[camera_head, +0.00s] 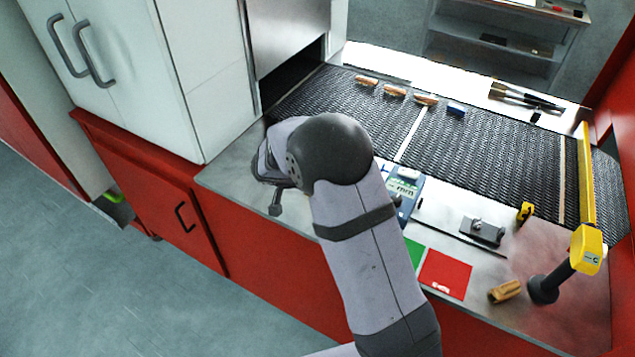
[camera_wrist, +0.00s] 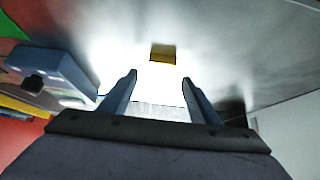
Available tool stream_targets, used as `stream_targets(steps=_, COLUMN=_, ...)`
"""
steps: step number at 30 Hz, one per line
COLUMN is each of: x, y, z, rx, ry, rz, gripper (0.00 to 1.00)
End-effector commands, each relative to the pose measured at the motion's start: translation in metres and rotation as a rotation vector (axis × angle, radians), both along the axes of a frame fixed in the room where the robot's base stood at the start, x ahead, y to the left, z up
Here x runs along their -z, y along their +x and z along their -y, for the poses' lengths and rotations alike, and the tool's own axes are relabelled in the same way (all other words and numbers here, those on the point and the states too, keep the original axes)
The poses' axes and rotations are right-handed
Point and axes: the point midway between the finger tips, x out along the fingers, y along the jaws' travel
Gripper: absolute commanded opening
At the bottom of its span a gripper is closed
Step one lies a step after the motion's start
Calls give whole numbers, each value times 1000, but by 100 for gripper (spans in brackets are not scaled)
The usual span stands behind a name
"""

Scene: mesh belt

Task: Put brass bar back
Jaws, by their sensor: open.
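A small brass-coloured block, which looks like the brass bar (camera_wrist: 162,53), lies on the bright steel counter in the wrist view. It sits ahead of my gripper (camera_wrist: 159,79), roughly in line with the gap between the fingers. The fingers are apart and do not touch it. A pale patch shows between the finger bases; I cannot tell what it is. In the head view my arm reaches over the counter's left part, and its bulk hides the bar and most of the gripper.
A blue device (camera_head: 405,187) stands right of my arm; a blue body (camera_wrist: 55,68) is left in the wrist view. The mesh belt (camera_head: 490,150) carries several tan pieces and a blue one. A yellow-headed post (camera_head: 587,250) and white cabinet (camera_head: 160,70) flank the counter.

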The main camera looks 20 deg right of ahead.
Motion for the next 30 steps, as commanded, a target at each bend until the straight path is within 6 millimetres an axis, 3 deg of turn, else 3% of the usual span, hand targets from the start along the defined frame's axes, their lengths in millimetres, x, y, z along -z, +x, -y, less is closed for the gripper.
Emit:
stream_targets(steps=9, x=19, y=11, z=11, rx=-1, ry=0, rz=0, gripper=56)
stream_targets(steps=17, x=21, y=12, z=11, rx=0, ry=1, rz=1, gripper=56)
stream_targets(steps=20, x=21, y=12, z=11, rx=-1, ry=1, rz=1, gripper=37)
stream_targets(steps=24, x=21, y=12, z=11, rx=-1, ry=1, rz=1, gripper=4)
stream_targets(steps=25, x=21, y=12, z=11, rx=-1, ry=1, rz=1, gripper=0)
stream_targets(steps=30, x=19, y=13, z=11, rx=0, ry=0, rz=3, gripper=0)
